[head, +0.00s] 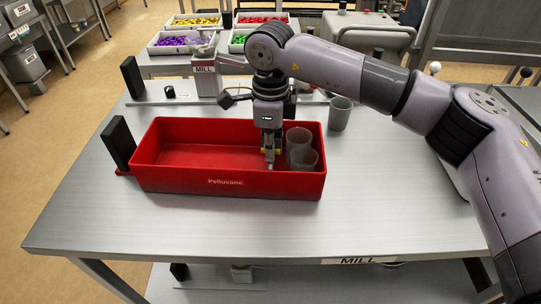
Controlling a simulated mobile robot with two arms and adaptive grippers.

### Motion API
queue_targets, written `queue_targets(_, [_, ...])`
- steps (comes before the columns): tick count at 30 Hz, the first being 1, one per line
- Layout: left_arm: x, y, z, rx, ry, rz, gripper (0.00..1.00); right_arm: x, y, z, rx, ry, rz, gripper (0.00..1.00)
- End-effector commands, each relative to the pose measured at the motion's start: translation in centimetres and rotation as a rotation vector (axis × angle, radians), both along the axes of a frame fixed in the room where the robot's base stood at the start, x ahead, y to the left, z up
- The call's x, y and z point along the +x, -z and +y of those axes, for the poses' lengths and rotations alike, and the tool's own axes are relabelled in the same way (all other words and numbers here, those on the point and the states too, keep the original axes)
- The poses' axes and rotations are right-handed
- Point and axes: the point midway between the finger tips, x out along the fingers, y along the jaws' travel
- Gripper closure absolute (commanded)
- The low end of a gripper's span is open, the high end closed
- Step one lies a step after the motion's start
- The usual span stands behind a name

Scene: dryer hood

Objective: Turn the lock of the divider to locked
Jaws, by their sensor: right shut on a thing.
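A red open bin (185,180) marked "Pelluvane" stands on the steel table. My right gripper (269,162) reaches down into its right half, fingers pointing down. It is shut on a small part that its fingers mostly hide, apparently the lock of the divider. Small yellowish bits show beside the fingers. The divider itself and the lock's position cannot be made out clearly. Two translucent grey cups, one behind (298,138) and one in front (304,159), stand in the bin just right of the gripper. My left gripper is out of view.
Another grey cup (340,114) stands on the table behind the bin's right end. A black upright block (118,143) stands at the bin's left end, and another (132,77) farther back. Trays of coloured pieces (184,42) lie behind. The table's front (250,227) is clear.

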Motion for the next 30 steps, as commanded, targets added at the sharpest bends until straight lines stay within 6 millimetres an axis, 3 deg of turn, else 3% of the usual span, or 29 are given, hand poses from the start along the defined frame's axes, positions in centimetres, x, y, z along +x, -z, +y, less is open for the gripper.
queue_targets(12, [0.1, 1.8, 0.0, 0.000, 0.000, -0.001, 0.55, 0.0, 0.0, 0.1, 0.002, -0.242, -0.001, 1.00])
queue_targets(30, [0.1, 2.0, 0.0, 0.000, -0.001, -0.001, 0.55, 0.0, -0.2, 0.1, 0.003, -0.296, -0.002, 1.00])
